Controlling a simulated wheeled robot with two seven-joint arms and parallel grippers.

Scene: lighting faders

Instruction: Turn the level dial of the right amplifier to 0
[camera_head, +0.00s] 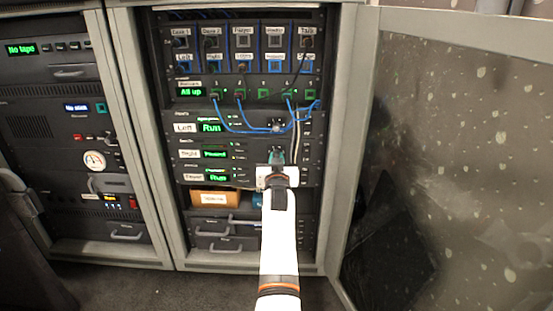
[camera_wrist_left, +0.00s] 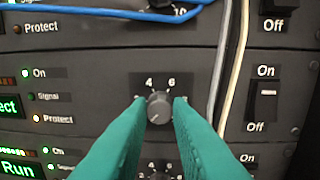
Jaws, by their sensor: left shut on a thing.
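The right amplifier (camera_head: 230,153) is the middle of three amplifier units in the open rack, with a "Right" label and a lit green display. Its level dial (camera_wrist_left: 159,107) is a small grey knob on a black scale plate, with the figures 4 and 6 showing above it. A light mark seems to point to the lower left, but the exact setting is unclear. My left gripper (camera_head: 277,159) reaches the front of this amplifier. Its green fingers (camera_wrist_left: 159,112) are shut on the dial from both sides and hide the lower scale. My right gripper is out of view.
Blue cables (camera_head: 245,130) loop above, and pale cables (camera_wrist_left: 238,60) hang just right of the dial. The on/off switch (camera_wrist_left: 266,105) lies beyond them. More dials sit above and below. The glass door (camera_head: 450,160) stands open at the right.

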